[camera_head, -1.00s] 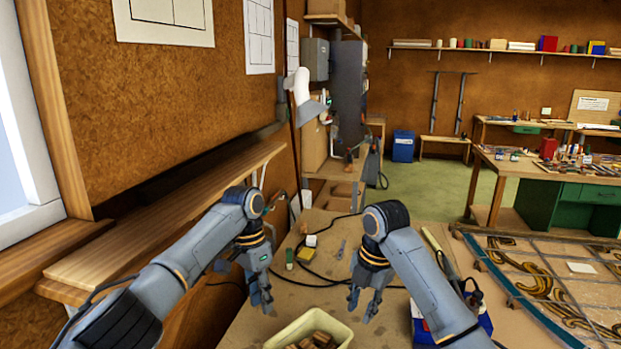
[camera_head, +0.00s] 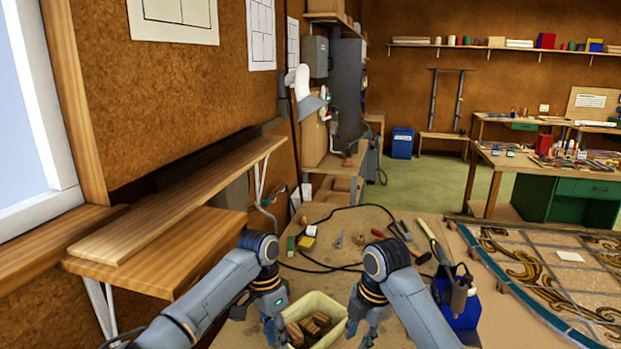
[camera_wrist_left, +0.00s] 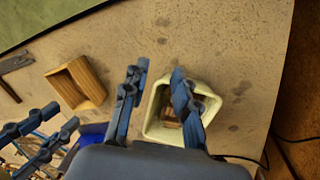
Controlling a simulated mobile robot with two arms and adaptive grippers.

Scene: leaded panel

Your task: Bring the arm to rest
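My left arm comes in from the left in the head view. Its gripper (camera_head: 275,328) hangs at the left side of a cream bin (camera_head: 341,329) that holds brown wooden blocks (camera_head: 310,328). In the left wrist view the left gripper (camera_wrist_left: 157,85) has its fingers spread with nothing between them, and the bin (camera_wrist_left: 152,128) is beyond them, partly hidden by a finger. My right gripper (camera_head: 362,332) points down at the bin's right side, its fingers apart and empty. Its fingers also show at the lower left of the wrist view.
A blue container (camera_head: 459,311) with tools stands right of the right arm. Black cable, a yellow block (camera_head: 306,242) and small tools lie on the bench behind. An open wooden box (camera_wrist_left: 78,84) lies near the bin. A wooden shelf (camera_head: 170,250) runs along the left wall.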

